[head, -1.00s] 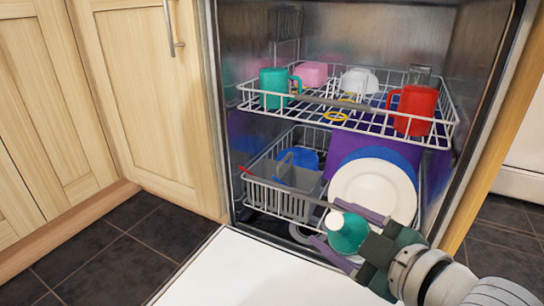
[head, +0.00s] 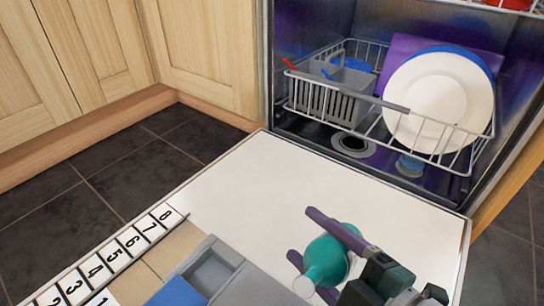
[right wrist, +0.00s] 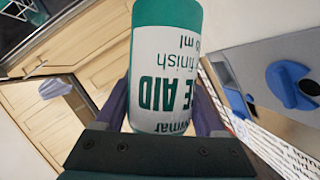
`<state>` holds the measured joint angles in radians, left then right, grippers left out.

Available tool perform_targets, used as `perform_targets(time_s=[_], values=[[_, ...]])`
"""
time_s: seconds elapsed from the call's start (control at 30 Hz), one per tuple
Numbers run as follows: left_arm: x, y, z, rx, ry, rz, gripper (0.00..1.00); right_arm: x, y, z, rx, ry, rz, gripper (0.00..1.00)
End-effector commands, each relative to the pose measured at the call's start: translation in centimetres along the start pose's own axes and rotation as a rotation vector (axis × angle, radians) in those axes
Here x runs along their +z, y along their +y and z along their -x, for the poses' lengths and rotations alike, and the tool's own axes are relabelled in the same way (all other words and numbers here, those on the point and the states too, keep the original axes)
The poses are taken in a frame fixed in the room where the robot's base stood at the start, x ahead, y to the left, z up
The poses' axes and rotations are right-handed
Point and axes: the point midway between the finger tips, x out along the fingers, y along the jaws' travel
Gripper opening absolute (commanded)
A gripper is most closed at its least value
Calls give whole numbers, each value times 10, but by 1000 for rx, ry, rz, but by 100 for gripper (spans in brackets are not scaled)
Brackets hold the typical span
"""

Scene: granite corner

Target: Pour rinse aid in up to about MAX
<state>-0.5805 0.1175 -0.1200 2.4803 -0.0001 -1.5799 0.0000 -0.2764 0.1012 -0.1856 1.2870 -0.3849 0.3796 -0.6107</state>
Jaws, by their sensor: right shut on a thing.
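My right gripper (head: 325,250) is shut on a green rinse aid bottle (head: 328,262), its purple fingers on either side of it. The bottle is held over the open door, with its pale tip (head: 305,286) towards the bottom of the head view. In the right wrist view the bottle (right wrist: 165,70) shows a white label with upside-down lettering. The grey dispenser panel (head: 212,272) is left of the bottle, with a blue part (head: 177,294) cut by the frame edge. In the right wrist view this blue part (right wrist: 291,86) is round with a raised grip. MAX is not legible. My left gripper is not visible.
The white door (head: 240,190) lies open and mostly clear. A strip numbered 1 to 8 (head: 115,256) runs along its edge. The lower rack (head: 440,155) holds a white plate (head: 438,100) and a grey cutlery basket (head: 340,92). Wooden cupboards (head: 205,50) stand at left.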

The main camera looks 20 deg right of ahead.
Motion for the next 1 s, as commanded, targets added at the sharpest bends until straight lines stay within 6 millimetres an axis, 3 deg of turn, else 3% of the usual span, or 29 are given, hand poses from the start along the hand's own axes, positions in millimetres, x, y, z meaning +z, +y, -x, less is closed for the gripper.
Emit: perform_targets(time_s=[0.03, 0.5, 1.0], values=[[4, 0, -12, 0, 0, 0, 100, 6, -7, -3, 9, 1, 14, 0], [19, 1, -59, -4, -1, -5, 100, 28, -26, -12, 73, 0, 170, 0], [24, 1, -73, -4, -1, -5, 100, 35, -30, -14, 99, 0, 233, 0]])
